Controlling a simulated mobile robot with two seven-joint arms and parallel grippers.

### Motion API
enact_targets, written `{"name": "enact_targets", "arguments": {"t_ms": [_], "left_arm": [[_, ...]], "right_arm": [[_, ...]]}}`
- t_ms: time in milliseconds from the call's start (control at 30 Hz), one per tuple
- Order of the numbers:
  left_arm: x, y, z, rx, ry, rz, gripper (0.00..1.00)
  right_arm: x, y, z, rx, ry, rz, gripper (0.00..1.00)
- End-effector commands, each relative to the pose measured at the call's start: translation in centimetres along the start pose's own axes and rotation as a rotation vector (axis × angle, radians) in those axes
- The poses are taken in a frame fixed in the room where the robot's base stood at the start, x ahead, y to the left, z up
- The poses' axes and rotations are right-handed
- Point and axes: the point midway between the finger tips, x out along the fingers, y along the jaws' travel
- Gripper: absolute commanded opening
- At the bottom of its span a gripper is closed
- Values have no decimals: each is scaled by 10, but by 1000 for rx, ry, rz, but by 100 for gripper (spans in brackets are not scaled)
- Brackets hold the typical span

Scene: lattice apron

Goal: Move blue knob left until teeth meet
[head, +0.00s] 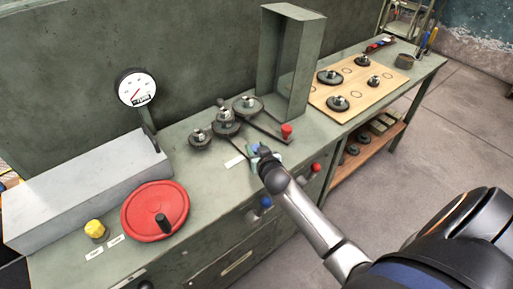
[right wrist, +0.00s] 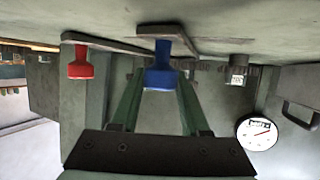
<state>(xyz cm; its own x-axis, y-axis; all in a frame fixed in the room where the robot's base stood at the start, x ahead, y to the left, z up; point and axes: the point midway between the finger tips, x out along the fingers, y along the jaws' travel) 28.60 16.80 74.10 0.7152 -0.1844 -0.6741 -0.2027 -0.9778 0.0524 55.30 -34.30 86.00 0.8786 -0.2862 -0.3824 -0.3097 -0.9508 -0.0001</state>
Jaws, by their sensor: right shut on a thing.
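The blue knob (right wrist: 160,70) sits on a flat metal arm and shows between the two greenish fingers of my right gripper (right wrist: 158,92) in the right wrist view. In the head view my right gripper (head: 262,155) is on the bench top, shut on the blue knob, which it mostly hides. Gears (head: 225,126) stand on posts just behind and to the left of it; whether their teeth touch is too small to tell. A red knob (head: 286,130) stands on another arm to the right; it also shows in the right wrist view (right wrist: 80,66). My left gripper is not in view.
A red handwheel (head: 150,212), a yellow knob (head: 95,230) and a grey box (head: 80,190) are at the left. A dial gauge (head: 136,88) stands behind. A tall grey housing (head: 293,60) and a wooden board (head: 385,97) with gears are at the right. Knobs project from the bench front.

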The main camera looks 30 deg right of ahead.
Motion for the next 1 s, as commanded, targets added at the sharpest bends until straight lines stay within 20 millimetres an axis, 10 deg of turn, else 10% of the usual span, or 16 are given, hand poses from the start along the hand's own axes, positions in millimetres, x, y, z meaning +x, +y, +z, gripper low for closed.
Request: {"name": "enact_targets", "arguments": {"t_ms": [533, 567, 800, 1000], "left_arm": [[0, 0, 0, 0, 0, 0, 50], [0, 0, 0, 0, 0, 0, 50], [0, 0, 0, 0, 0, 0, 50], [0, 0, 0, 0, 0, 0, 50]], "right_arm": [[-8, -22, 5, 0, -2, -2, 0], [-8, -22, 5, 0, -3, -2, 49], [-8, -21, 4, 0, -2, -1, 75], [-8, -21, 4, 0, -1, -1, 75]]}}
